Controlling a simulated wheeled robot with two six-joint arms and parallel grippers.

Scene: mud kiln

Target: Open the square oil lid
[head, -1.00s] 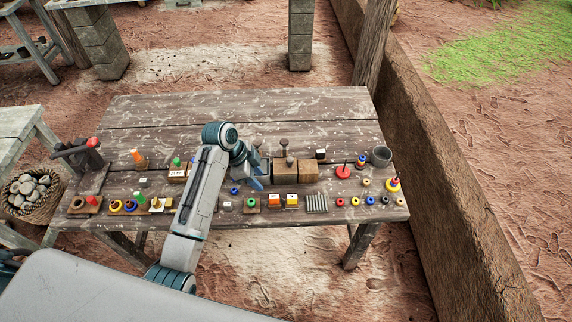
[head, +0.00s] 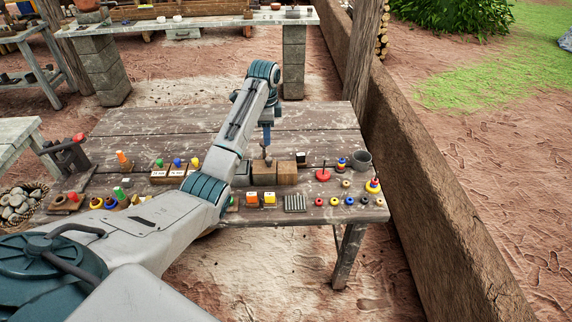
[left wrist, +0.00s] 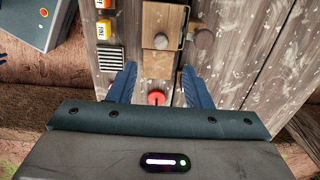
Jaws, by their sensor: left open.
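A small round knob (left wrist: 161,41) sits on the upper one. A darker round knob (left wrist: 204,39) stands beside it. My left gripper (head: 267,137) points down above the boxes. In the left wrist view its blue fingers (left wrist: 159,70) are open and empty, spread either side of the lower box. My right gripper is not in view.
A grey slatted block (head: 295,203) and orange blocks (head: 252,198) lie in front of the boxes. A red disc (head: 323,175) with a peg and a grey cup (head: 362,160) stand to the right. The table's back planks are clear. A mud wall (head: 440,190) runs along the right.

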